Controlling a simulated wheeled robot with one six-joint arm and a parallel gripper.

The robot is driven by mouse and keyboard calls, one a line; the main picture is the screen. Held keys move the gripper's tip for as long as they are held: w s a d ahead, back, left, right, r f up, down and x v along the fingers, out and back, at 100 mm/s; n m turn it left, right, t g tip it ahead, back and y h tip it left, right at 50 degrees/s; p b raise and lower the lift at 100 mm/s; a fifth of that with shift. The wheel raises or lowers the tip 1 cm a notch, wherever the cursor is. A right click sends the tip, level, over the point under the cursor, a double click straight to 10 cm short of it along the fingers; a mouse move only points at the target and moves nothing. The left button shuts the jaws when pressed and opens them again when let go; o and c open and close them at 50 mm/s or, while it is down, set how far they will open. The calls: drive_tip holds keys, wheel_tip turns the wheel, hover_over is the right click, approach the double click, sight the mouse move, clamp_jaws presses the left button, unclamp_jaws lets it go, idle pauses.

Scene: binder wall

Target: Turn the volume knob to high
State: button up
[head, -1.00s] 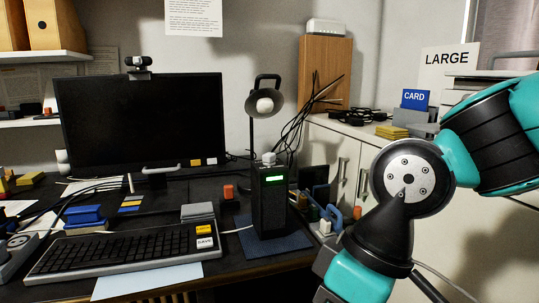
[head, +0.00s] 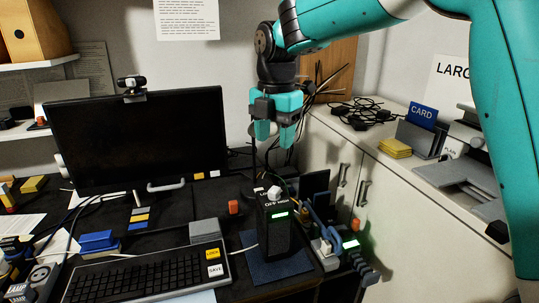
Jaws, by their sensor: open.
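A small pale knob (head: 274,193) sits on top of a black upright box (head: 277,237) with a lit green display on its front. Small white lettering on the box top reads "OFF", with another partly readable label beside it. The knob's exact pointing direction is too small to tell. My gripper (head: 275,143) hangs above the box, fingers pointing down, open and empty, clearly apart from the knob. My gripper and arm hide the lamp behind them.
A monitor (head: 140,138) and keyboard (head: 140,277) are left of the box. Black cables (head: 365,112) lie on the white cabinet (head: 400,180) at right. Blue and grey items crowd the box's right side.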

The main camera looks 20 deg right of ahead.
sight(273, 191)
drive_tip(key=shift+n, duration=0.9)
drive_tip(key=w+f, duration=0.1)
drive_tip(key=f, duration=0.4)
drive_tip(key=w+f, duration=0.1)
drive_tip(key=f, duration=0.4)
drive_tip(key=w+f+p, duration=0.1)
drive_tip(key=f, duration=0.5)
drive_tip(key=shift+d, duration=0.35)
drive_tip(key=shift+r, duration=0.1)
drive_tip(key=c, duration=0.9)
drive_tip(key=shift+d, duration=0.1)
